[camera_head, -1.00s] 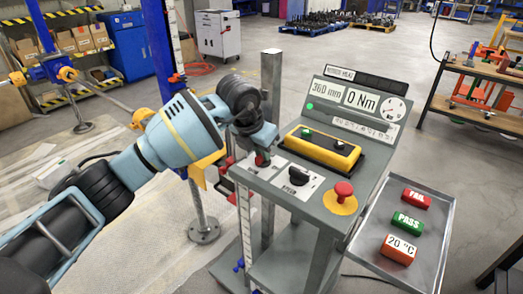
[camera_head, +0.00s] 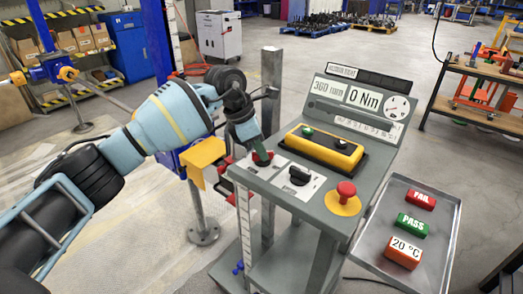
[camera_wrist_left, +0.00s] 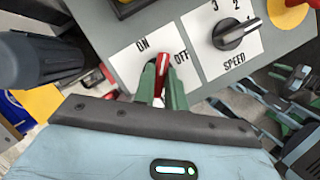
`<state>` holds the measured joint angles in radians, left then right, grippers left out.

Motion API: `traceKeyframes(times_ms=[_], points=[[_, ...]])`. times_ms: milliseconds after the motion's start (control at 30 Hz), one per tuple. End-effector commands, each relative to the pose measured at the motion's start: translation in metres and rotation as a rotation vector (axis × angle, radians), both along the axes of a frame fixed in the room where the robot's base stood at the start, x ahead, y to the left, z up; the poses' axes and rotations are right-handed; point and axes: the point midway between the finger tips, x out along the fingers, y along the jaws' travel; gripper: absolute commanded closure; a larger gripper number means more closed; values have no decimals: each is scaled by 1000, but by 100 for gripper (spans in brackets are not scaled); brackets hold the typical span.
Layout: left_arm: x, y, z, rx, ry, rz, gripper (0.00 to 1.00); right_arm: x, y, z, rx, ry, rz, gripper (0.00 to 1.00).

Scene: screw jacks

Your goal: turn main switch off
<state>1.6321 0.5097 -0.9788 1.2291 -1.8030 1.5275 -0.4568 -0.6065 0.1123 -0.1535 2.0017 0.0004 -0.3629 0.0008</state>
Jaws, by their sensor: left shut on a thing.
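The main switch (camera_wrist_left: 162,66) is a red knob on a white plate marked ON at left and OFF at right. In the left wrist view its tip points up between the two words. My left gripper (camera_wrist_left: 163,88) has its green fingers on both sides of the knob and is shut on it. In the head view the left gripper (camera_head: 262,157) reaches down to the left edge of the console (camera_head: 310,205), and its fingers mostly hide the switch. My right gripper is not in view.
Beside the switch is a black speed knob (camera_head: 299,175). A red emergency button (camera_head: 345,191) sits nearer the front right, and a yellow button box (camera_head: 324,147) behind. A tray (camera_head: 449,235) holds FAIL, PASS and 20 °C blocks. A grey post (camera_head: 271,90) stands close behind the gripper.

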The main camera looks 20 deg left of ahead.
Motion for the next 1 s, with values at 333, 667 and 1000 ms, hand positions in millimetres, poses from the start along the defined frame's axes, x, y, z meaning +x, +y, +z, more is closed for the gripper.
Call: traceKeyframes(times_ms=[333, 667, 1000], points=[[3, 1, -4, -1, 3, -328, 100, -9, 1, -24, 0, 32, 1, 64], [4, 0, -3, 0, 3, -619, 100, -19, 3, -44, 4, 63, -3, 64], [5, 0, -2, 1, 1, -814, 100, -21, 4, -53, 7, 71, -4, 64]])
